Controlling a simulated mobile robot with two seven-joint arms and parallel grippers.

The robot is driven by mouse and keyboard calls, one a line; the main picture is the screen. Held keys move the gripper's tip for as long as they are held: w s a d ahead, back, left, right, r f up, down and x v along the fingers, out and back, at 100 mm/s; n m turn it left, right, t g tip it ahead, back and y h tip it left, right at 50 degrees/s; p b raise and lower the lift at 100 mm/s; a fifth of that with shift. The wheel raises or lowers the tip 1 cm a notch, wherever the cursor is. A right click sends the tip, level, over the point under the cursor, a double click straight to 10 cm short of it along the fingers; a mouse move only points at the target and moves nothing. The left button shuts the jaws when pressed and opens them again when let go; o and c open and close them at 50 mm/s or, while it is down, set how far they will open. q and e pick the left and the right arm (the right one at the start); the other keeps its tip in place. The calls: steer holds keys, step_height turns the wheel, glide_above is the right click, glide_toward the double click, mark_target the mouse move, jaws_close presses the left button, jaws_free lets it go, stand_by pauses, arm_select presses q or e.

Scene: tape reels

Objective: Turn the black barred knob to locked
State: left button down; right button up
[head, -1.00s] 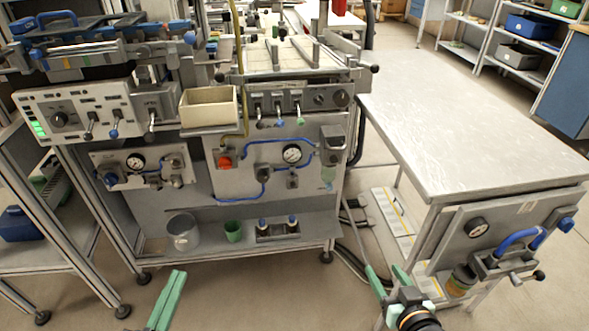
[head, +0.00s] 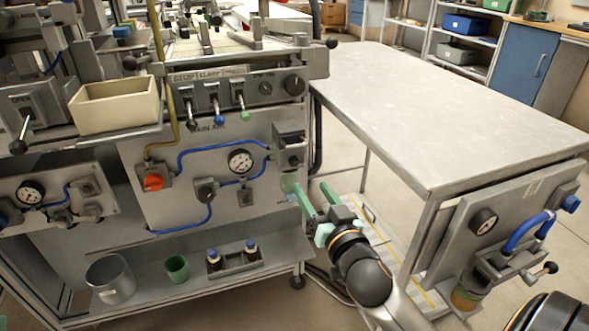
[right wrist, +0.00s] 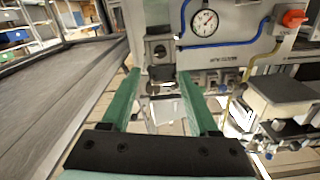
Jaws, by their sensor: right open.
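Two dark round knobs stand at the right of the bench front: one at the end of the upper lever panel (head: 294,84), and one on a small grey box (head: 294,160) beside the gauge panel. At this size I cannot tell which carries a bar or how it is turned. My right gripper (head: 311,186) is open and empty, its green fingers just below and in front of the grey box, apart from both knobs. In the right wrist view, which is upside down, the open fingers (right wrist: 158,76) frame the knob area. Only a green sliver, possibly my left gripper, shows at the lower left edge.
A red knob (head: 153,183), a pressure gauge (head: 240,161) and blue hoses sit on the panel left of my right gripper. Levers (head: 214,100) line the upper panel. A cream bin (head: 115,105) juts out. A metal table (head: 440,120) stands to the right.

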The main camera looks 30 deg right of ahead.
mark_target(296, 165)
steer(key=b+x, duration=0.1)
steer(key=x, duration=0.8)
steer(key=shift+w+f+b, duration=0.1)
steer(key=shift+w+b, duration=0.2)
steer(key=shift+w, duration=0.05)
jaws_close()
